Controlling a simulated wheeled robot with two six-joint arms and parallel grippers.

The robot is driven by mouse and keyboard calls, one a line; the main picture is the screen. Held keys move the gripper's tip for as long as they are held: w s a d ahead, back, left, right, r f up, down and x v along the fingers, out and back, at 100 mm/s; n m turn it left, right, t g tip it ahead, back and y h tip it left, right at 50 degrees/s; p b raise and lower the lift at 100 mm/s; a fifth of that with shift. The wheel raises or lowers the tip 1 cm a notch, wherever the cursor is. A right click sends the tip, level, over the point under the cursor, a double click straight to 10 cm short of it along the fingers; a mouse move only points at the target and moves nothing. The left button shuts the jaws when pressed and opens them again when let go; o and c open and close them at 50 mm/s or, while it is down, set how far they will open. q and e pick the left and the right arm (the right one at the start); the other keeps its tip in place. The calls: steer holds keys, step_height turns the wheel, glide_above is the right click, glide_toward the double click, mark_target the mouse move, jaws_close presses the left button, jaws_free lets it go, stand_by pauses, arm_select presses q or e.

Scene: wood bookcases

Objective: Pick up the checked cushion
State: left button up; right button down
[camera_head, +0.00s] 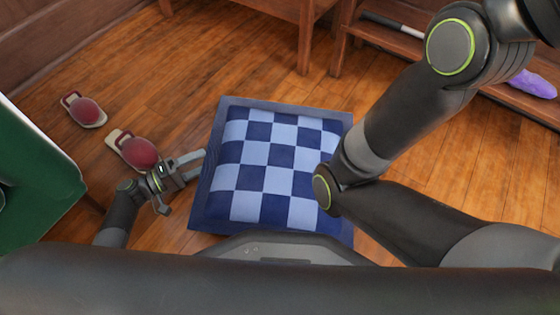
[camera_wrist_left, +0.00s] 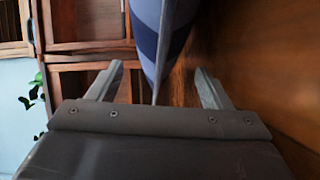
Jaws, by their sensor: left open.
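The checked cushion (camera_head: 267,168) lies on the wood floor in the middle of the head view, square, with dark and light blue checks and a plain dark blue border. My right arm covers part of its right edge. My left gripper (camera_head: 200,163) is beside its left edge, fingers pointing at it. In the left wrist view the cushion's edge (camera_wrist_left: 158,38) appears between the two spread fingers of the left gripper (camera_wrist_left: 158,82), nearer the far end of the fingers. I cannot tell whether a finger touches it. My right gripper is not in view.
Two red and cream slipper-like items (camera_head: 137,152) lie on the floor at the left. A green piece of furniture (camera_head: 35,185) stands at the left edge. Wooden bookcases (camera_head: 385,38) line the back, with a purple item (camera_head: 533,84) on a low shelf.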

mark_target(213, 155)
arm_select(q)
steer(key=b+x, duration=0.2)
steer(key=x, duration=0.1)
steer(key=shift+w+d+f, duration=0.15)
steer(key=shift+w+d, duration=0.05)
steer(key=shift+d, duration=0.15)
steer(key=shift+w+d, duration=0.25)
steer(key=shift+d, duration=0.15)
steer(key=c, duration=1.3)
